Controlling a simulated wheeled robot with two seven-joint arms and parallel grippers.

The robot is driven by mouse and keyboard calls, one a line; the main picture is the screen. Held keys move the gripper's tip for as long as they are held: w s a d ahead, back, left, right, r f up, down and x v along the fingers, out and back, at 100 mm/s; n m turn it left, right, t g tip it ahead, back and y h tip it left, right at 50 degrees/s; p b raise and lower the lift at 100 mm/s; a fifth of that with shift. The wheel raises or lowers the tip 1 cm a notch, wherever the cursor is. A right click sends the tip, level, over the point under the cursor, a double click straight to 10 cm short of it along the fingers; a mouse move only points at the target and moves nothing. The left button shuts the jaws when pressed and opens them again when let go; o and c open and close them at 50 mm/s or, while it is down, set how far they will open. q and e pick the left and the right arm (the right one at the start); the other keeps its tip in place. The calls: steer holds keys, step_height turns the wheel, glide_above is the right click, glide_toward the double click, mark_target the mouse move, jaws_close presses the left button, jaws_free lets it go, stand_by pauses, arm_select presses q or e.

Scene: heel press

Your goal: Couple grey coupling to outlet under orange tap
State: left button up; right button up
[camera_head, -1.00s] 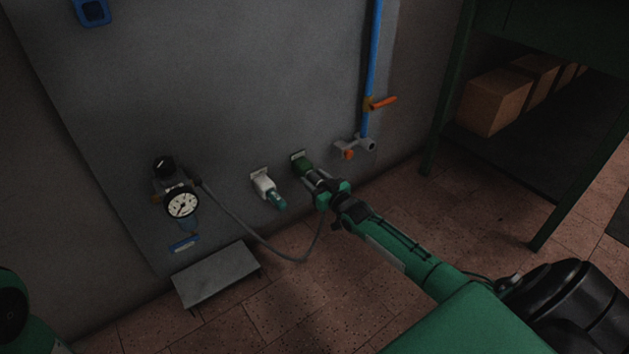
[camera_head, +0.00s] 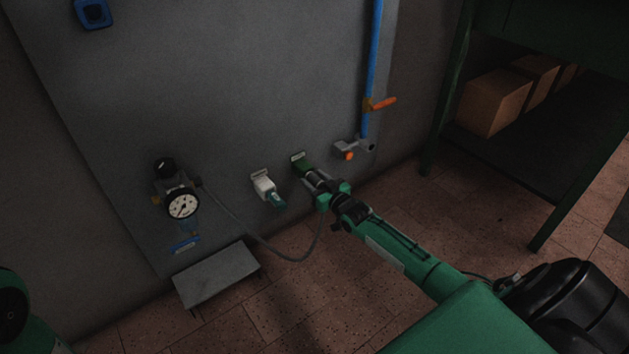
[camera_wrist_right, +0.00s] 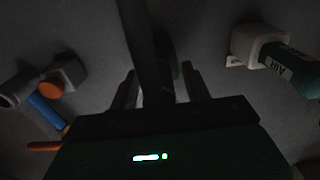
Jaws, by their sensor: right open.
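The grey coupling (camera_head: 316,180) sits at the green holder (camera_head: 301,161) on the wall panel, with a grey hose (camera_head: 285,256) hanging from it. My right gripper (camera_head: 318,184) is open, with its fingers either side of the coupling. In the wrist view the right gripper (camera_wrist_right: 161,90) straddles the dark hose (camera_wrist_right: 140,45), which hides much of the coupling. Contact cannot be told. The orange tap (camera_head: 382,103) is on the blue pipe, up and right of the gripper. The grey outlet fitting (camera_head: 366,146) with an orange part is below it. My left gripper is out of view.
A white outlet (camera_head: 263,184) with a green plug marked AIR (camera_wrist_right: 290,65) is just left of the gripper. A gauge (camera_head: 182,205) feeds the hose. A grey step (camera_head: 216,273) is below. A green shelf with boxes (camera_head: 493,103) stands right.

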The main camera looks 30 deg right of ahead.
mark_target(321, 185)
stand_by(0.4)
jaws_close()
steer(key=shift+s+d+r+p, duration=0.1)
steer(key=shift+s+p, duration=1.4)
steer(key=shift+s+d+p, duration=0.15)
steer(key=shift+s+p, duration=0.85)
steer(key=shift+s, duration=0.5)
steer(key=shift+s, duration=0.1)
